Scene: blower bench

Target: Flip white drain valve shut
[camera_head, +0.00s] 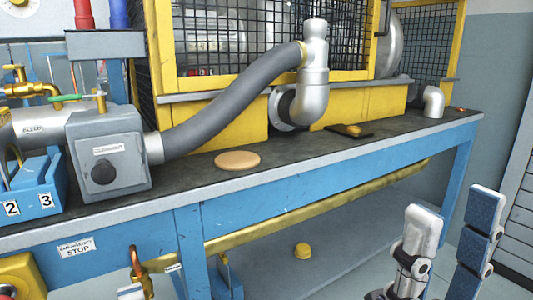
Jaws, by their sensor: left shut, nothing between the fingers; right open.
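Below the bench's front edge at lower left, a copper-coloured pipe fitting (137,265) hangs down. A small pale piece (130,291) is beside its lower end, cut by the bottom edge. I cannot tell whether this is the white drain valve's handle or how it is turned. A small white tag (173,267) is to the right of the fitting. My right gripper (455,222) is at lower right in front of the bench, its fingers apart and empty, far from the fitting. I cannot make out my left gripper.
The bench top (300,160) carries a grey box (118,165) with a grey hose (225,108), a round tan disc (237,160) and a small dark tray (338,130). A yellow rail (290,220) runs under the bench.

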